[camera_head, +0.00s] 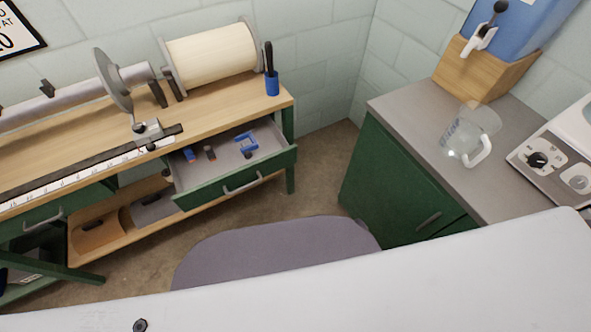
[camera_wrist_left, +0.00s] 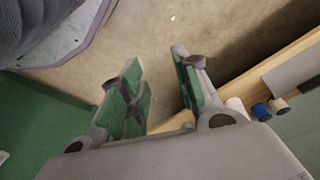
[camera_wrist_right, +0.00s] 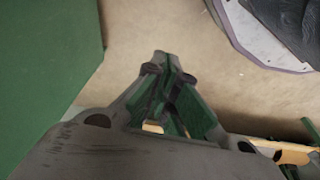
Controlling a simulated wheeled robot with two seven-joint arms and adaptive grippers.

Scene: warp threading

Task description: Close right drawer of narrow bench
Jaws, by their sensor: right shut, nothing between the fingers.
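The narrow bench (camera_head: 120,114) has a wooden top and green legs and stands at the left in the head view. Its right drawer (camera_head: 236,188), with a green front and a silver handle (camera_head: 243,184), is pulled out. Inside it lie a blue item (camera_head: 246,143) and a few small blue and brown items. Neither gripper shows in the head view. In the left wrist view my left gripper (camera_wrist_left: 155,77) is open and empty, above the floor. In the right wrist view my right gripper (camera_wrist_right: 160,58) is shut and empty, also above the floor.
A green cabinet (camera_head: 380,180) with a grey top (camera_head: 410,115) stands at the right, with a glass jug (camera_head: 468,132) and a blue container (camera_head: 535,25) on it. A grey rounded surface (camera_head: 275,250) is in front of the drawer. Some floor (camera_head: 325,165) is clear between bench and cabinet.

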